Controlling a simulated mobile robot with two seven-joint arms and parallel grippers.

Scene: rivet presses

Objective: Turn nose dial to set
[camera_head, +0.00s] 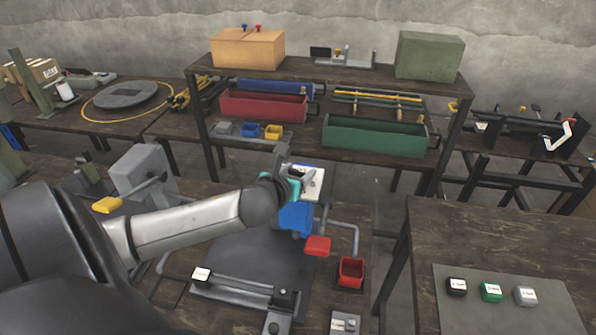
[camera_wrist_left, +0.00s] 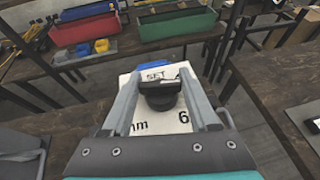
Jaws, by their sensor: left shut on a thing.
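The nose dial (camera_wrist_left: 162,93) is a black knob on a white plate (camera_wrist_left: 165,122) marked "SET", "mm" and "6" in the left wrist view. My left gripper (camera_wrist_left: 162,80) is shut on the dial, with one grey finger on each side of it. In the head view, my left gripper (camera_head: 290,180) reaches the white plate (camera_head: 313,184) above a blue press part (camera_head: 296,217); the dial is hardly visible there. "SET" is at the plate's far edge, partly covered by the dial and fingers. My right gripper is not in view.
A red pad (camera_head: 317,246) and a red bin (camera_head: 351,271) are just right of the press. A shelf behind holds a red trough (camera_head: 262,106) and a green trough (camera_head: 374,137). The right table (camera_head: 480,235) has black, green and grey blocks on a mat.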

